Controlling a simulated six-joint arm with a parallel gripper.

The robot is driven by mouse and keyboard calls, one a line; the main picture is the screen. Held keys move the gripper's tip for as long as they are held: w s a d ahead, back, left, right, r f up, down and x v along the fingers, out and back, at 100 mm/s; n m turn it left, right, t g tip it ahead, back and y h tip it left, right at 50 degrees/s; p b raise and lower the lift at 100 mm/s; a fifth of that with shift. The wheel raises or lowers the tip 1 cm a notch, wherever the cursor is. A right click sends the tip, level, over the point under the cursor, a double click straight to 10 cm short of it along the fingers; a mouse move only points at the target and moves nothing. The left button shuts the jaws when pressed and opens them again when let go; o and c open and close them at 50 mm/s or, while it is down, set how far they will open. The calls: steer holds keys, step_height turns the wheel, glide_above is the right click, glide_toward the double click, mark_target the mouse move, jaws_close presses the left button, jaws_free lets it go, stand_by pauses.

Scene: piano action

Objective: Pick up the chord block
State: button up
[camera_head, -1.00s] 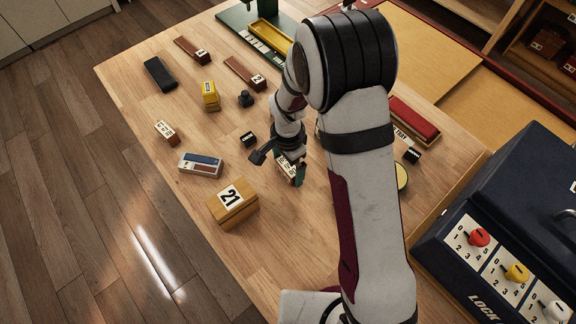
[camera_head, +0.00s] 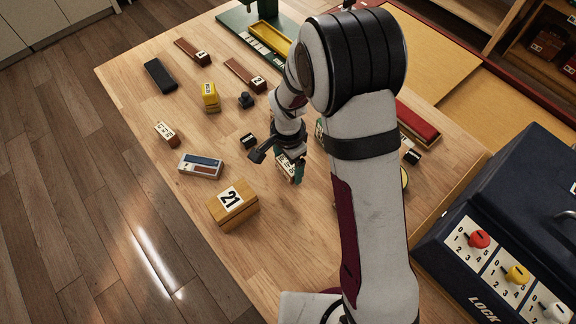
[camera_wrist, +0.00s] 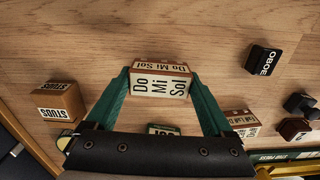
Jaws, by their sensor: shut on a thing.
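The chord block (camera_wrist: 160,84) is a wooden block with white faces printed "Do Mi Sol". In the wrist view it sits between the green fingers of my gripper (camera_wrist: 160,77), which are shut on its two ends. In the head view the block (camera_head: 286,166) shows partly below my gripper (camera_head: 287,171), near the middle of the wooden table. My gripper and fingers hide part of it there. I cannot tell if it touches the table or hangs just above it.
A dark lock box (camera_head: 510,220) stands at the right.

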steer(key=r, duration=0.3)
steer(key=shift+d+r, duration=0.1)
steer(key=shift+d, duration=0.3)
steer(key=s+d+r, duration=0.2)
steer(key=d+r, duration=0.4)
steer(key=d, duration=0.4)
steer(key=w+d+r, duration=0.8)
steer(key=w+d, duration=0.1)
steer(key=d, duration=0.3)
steer(key=shift+n, duration=0.4)
steer(key=w+a+f, duration=0.2)
steer(key=a, duration=0.1)
steer(key=w+a+f, duration=0.1)
steer(key=a+f, duration=0.1)
steer(key=a, duration=0.1)
steer(key=w+a+f, duration=0.2)
steer(key=a, duration=0.1)
steer(key=shift+w+a+f, duration=0.3)
steer(key=shift+a+f, duration=0.1)
step_height(320, 180, down, 4)
steer(key=shift+a+f, duration=0.1)
steer(key=shift+a, duration=0.05)
